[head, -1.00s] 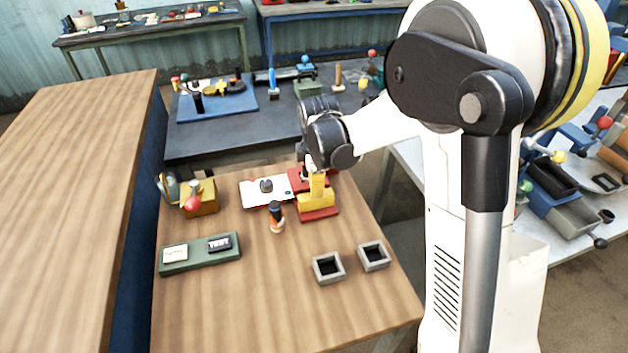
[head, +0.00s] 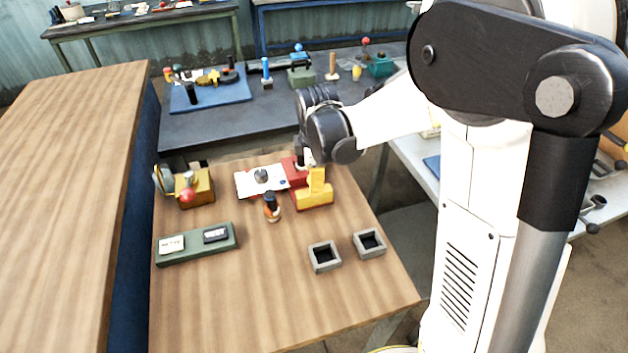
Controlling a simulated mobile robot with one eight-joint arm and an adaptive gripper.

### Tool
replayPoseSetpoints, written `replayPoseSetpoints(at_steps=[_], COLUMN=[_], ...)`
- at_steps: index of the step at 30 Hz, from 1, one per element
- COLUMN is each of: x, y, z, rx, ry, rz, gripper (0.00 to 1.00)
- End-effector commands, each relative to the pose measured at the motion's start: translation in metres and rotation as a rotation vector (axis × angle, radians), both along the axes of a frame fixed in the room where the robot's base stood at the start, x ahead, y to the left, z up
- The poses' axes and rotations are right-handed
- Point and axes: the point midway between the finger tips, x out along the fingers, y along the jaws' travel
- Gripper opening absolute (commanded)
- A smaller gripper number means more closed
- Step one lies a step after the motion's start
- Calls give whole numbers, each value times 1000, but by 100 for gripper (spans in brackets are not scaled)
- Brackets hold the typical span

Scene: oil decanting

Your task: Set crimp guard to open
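A red device with yellow parts (head: 314,195), which looks like the crimp station, stands at the back right of the small wooden table. A yellow upright piece, perhaps the crimp guard (head: 317,179), rises from its yellow block. I cannot tell whether the guard is open or shut. My gripper (head: 303,164) is just behind and above the device, at its red back part. My dark wrist hides most of the fingers. I cannot tell whether they touch anything.
A white plate with a dark knob (head: 245,184) lies left of the device. Two grey square sockets (head: 324,257) (head: 369,243), a green label board (head: 194,244) and a yellow unit with a red ball (head: 197,190) share the table.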

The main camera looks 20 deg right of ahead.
Motion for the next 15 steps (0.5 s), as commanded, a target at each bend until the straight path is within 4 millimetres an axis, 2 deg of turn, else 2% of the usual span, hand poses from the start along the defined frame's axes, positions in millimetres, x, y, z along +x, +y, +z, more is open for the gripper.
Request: replayPoseSetpoints(at_steps=[9,15], x=[-14,-19], y=[3,4], z=[69,97], rx=[0,0], ry=[1,2], rz=[0,1], gripper=[55,55])
